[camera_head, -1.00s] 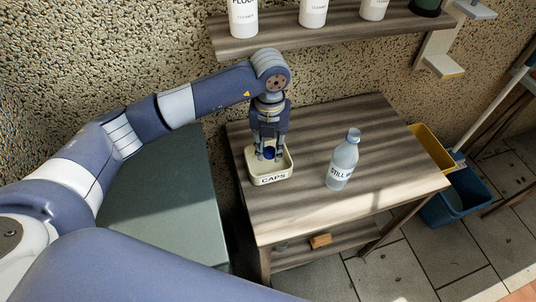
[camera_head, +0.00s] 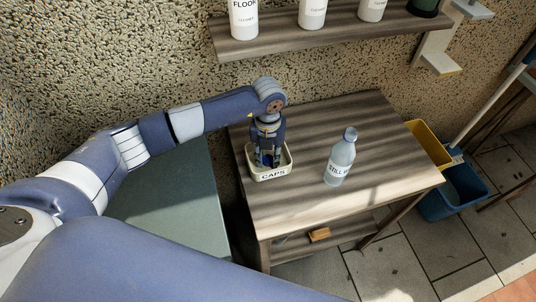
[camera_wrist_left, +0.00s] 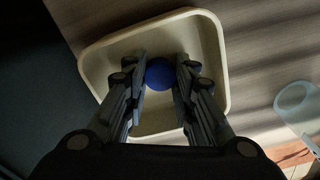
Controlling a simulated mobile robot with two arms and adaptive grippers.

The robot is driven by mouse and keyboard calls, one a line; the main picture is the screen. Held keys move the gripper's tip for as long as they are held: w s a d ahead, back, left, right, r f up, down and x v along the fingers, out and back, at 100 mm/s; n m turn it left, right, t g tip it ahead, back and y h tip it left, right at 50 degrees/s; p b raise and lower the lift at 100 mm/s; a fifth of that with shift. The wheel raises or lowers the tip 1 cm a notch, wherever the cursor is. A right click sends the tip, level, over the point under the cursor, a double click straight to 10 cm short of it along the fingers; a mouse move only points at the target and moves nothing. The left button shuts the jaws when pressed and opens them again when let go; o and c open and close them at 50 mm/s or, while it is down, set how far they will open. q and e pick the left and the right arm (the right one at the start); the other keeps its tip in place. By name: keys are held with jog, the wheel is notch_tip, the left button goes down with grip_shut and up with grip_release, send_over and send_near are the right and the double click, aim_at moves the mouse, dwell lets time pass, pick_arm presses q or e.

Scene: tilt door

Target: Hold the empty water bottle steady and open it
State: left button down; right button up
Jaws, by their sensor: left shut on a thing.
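The clear water bottle (camera_head: 340,160), labelled "STILL", stands upright on the wooden table (camera_head: 310,205), apart from my gripper. Its top looks bluish in the head view; I cannot tell whether a cap is on it. Part of the bottle shows at the right edge of the left wrist view (camera_wrist_left: 297,103). My left gripper (camera_head: 267,164) points down into a cream tray (camera_head: 270,176) labelled "CAPS". In the left wrist view it is shut on a round blue cap (camera_wrist_left: 160,74) inside the tray's rim. My right gripper is not in view.
A shelf (camera_head: 300,38) with white cleaner bottles hangs on the wall above the table. A yellow bin (camera_head: 430,146) and a blue bucket (camera_head: 455,192) stand right of the table. A brown block (camera_head: 319,234) lies on the lower shelf. The table's front is clear.

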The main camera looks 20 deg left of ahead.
aim_at(268, 158)
pick_arm(q)
jog(key=c, duration=1.3)
grip_release()
jog(key=shift+f, duration=0.1)
jog(key=shift+r, duration=0.35)
notch_tip(268, 158, up, 12)
jog(key=shift+f+b, duration=0.15)
jog(key=shift+b, duration=1.1)
